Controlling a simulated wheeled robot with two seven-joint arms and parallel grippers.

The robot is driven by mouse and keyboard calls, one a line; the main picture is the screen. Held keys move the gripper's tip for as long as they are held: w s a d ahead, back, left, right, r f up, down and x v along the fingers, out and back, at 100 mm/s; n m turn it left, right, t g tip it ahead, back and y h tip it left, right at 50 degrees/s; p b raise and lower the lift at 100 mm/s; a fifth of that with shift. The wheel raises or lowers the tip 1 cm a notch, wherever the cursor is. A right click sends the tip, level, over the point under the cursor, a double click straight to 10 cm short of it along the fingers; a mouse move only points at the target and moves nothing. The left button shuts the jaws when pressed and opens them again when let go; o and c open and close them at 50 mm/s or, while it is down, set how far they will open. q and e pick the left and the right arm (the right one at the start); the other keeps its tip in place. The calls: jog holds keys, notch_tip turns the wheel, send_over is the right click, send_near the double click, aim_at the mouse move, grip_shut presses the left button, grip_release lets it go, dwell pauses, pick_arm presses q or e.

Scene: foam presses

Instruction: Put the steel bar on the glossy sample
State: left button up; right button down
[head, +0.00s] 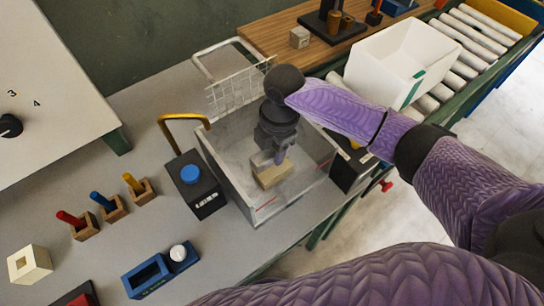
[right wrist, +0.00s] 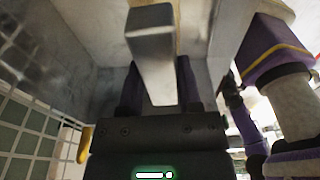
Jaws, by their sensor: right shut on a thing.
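My right gripper (head: 279,158) reaches down into a clear-walled box and is shut on the steel bar. A beige block (head: 273,176), perhaps the sample, lies on the box floor just under the fingertips. A tan strip of it shows behind the bar in the wrist view. I cannot tell if it is glossy, or whether the bar touches it. My left gripper is not in view.
The box (head: 227,172) has a raised wire-mesh guard (head: 238,95) at its back. A black unit with a blue button (head: 190,174) stands left of it. Pegged blocks (head: 103,204), a blue holder (head: 150,278) and a white bin (head: 400,62) stand around.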

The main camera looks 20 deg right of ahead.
aim_at(273, 159)
notch_tip(273, 159, down, 4)
jog(key=shift+w+f+b, duration=0.1)
jog(key=shift+b, duration=0.45)
jog(key=shift+c, duration=1.4)
grip_release()
jog(key=r+p, duration=0.1)
jog(key=r, duration=0.2)
jog(key=r+p, duration=0.1)
jog(key=r, duration=0.3)
jog(key=d+r+p, duration=0.1)
jog(key=r, duration=0.3)
jog(key=shift+w+d+r, duration=0.1)
jog(key=shift+w+r, duration=0.1)
jog(key=shift+w, duration=0.05)
jog(key=shift+r, duration=0.45)
